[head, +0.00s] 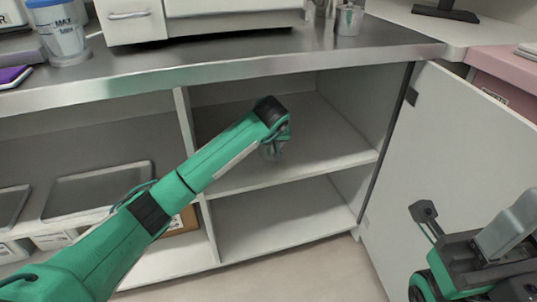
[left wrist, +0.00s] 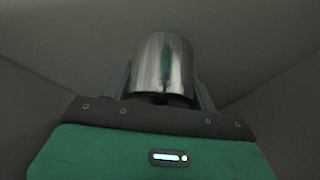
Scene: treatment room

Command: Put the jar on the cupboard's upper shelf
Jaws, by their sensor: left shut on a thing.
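The jar (left wrist: 165,66) is a shiny metal cylinder between the fingers of my left gripper (left wrist: 163,92) in the left wrist view. The gripper is shut on it. In the head view my left arm reaches into the open cupboard, and the left gripper (head: 273,150) is over the upper shelf (head: 320,140). The arm hides most of the gripper and jar there, so I cannot tell whether the jar touches the shelf. Part of my right arm's end (head: 425,212) shows at the lower right, outside the cupboard; its jaw opening is unclear.
The cupboard door (head: 450,150) stands open on the right. A lower shelf (head: 275,215) is empty. A vertical divider (head: 190,130) separates the left bay, which holds trays (head: 95,188). The steel counter edge (head: 220,72) runs above. The upper shelf around the gripper is clear.

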